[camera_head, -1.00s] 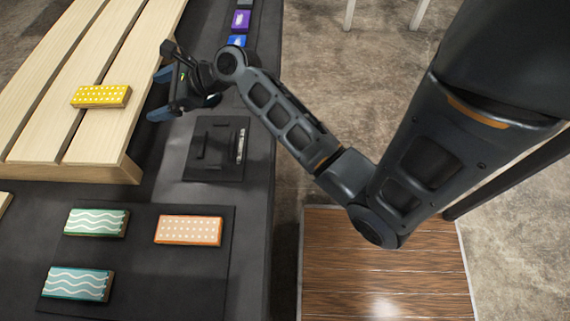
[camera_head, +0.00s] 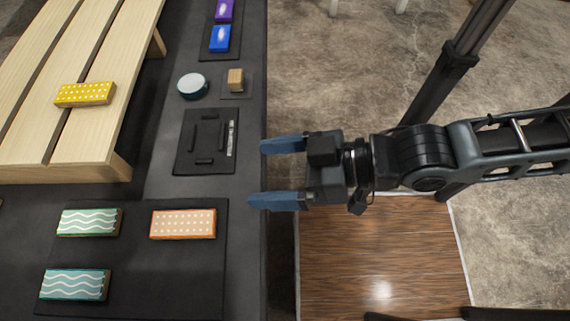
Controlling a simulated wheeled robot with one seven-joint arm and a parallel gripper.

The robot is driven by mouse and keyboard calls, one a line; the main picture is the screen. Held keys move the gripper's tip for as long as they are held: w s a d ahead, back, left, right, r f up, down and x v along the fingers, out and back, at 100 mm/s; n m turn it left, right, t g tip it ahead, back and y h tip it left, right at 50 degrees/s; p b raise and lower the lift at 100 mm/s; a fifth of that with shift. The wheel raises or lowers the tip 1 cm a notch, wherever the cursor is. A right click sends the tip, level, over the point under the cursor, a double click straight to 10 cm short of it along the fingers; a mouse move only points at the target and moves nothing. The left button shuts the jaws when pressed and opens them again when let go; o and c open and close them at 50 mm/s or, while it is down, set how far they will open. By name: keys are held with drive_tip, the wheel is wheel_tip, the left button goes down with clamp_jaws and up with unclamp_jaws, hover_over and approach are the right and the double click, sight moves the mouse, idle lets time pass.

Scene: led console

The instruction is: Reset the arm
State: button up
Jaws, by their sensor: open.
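My gripper (camera_head: 278,173) points left at the right edge of the dark table (camera_head: 255,265). Its two blue fingers are spread wide, with nothing between them. My arm reaches in from the right side of the picture, over the floor. The fingertips are beside the table's right edge, to the right of a black square fixture (camera_head: 206,142) with small raised bars.
A slatted wooden rack (camera_head: 70,145) carries a yellow dotted block (camera_head: 85,94). A dark mat (camera_head: 135,270) holds a green wavy block (camera_head: 89,222), a teal wavy block (camera_head: 75,285) and an orange dotted block (camera_head: 183,223). A round white-topped button (camera_head: 193,86), wooden cube (camera_head: 235,79) and blue block (camera_head: 220,38) stand behind.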

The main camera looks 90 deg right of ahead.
drive_tip(key=shift+s+a+r+n+y, duration=0.25)
drive_tip(key=shift+s+r+n, duration=0.2)
drive_tip(key=shift+r+n, duration=0.25)
drive_tip(key=shift+s+a+r+n+y, duration=0.15)
drive_tip(key=shift+s+a+r+n, duration=0.25)
drive_tip(key=shift+r+n, duration=0.25)
drive_tip(key=shift+f, duration=0.15)
